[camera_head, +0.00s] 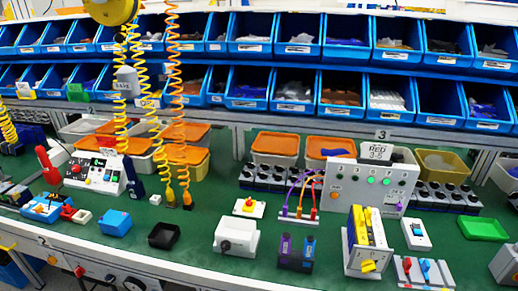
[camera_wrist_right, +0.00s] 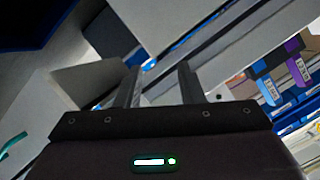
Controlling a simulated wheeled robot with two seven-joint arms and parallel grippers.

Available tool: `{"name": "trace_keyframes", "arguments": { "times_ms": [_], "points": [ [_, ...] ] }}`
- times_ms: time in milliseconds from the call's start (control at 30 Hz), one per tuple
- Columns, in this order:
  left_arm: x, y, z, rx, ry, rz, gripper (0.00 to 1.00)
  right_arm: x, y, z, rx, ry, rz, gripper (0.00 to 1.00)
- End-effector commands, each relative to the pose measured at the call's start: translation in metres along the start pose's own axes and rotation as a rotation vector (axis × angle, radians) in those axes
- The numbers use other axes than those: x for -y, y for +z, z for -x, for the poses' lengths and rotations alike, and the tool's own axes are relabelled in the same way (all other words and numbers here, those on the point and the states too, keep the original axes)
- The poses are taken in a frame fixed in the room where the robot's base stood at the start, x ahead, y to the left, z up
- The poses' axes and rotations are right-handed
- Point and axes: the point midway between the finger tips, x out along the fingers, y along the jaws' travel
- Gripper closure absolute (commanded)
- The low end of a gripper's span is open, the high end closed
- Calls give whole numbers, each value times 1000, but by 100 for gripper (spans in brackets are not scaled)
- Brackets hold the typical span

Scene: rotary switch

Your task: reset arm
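A white box with a dark rotary knob (camera_head: 236,238), which looks like the rotary switch, sits on the green bench top (camera_head: 200,262) near its front edge in the head view. Neither gripper shows in the head view. In the right wrist view my right gripper (camera_wrist_right: 159,84) has its two dark fingers apart, with nothing visibly held between them. Grey panels and blurred blue parts lie beyond the fingers. I cannot tell how far the gripper is from the switch. My left gripper is in no view.
A black tray (camera_head: 164,235) and a blue box (camera_head: 115,222) stand left of the switch. A purple and blue block (camera_head: 296,252) and a yellow-and-white breaker unit (camera_head: 367,240) stand right. Coiled cables (camera_head: 172,95) hang above. Blue bins (camera_head: 295,90) line the back.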

Motion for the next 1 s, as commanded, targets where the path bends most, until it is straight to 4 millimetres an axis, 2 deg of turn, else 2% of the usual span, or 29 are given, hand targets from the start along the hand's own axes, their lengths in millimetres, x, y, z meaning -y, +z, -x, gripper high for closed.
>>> {"name": "trace_keyframes", "arguments": {
  "times_ms": [33, 133, 200, 300, 400, 500, 600, 700, 800, 1000],
  "points": [
    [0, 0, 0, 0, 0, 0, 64, -15, 38, 3, 94, 29, 59, 65],
    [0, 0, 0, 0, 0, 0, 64, -45, 107, 18, 280, 77, 190, 65],
    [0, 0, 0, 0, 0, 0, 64, -69, 152, 36, 414, 103, 287, 65],
    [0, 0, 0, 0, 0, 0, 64, -107, 208, 72, 611, 130, 433, 65],
    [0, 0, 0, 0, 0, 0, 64, -148, 251, 114, 802, 147, 576, 65],
    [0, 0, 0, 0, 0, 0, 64, -184, 278, 156, 964, 154, 695, 65],
    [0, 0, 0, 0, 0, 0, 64, -211, 290, 187, 1081, 155, 780, 65],
    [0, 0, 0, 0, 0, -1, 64, -227, 296, 206, 1149, 154, 827, 65],
    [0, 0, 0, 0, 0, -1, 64, -233, 298, 214, 1176, 154, 846, 65],
    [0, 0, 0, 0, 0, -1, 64, -233, 298, 214, 1178, 154, 847, 65]
  ]
}}
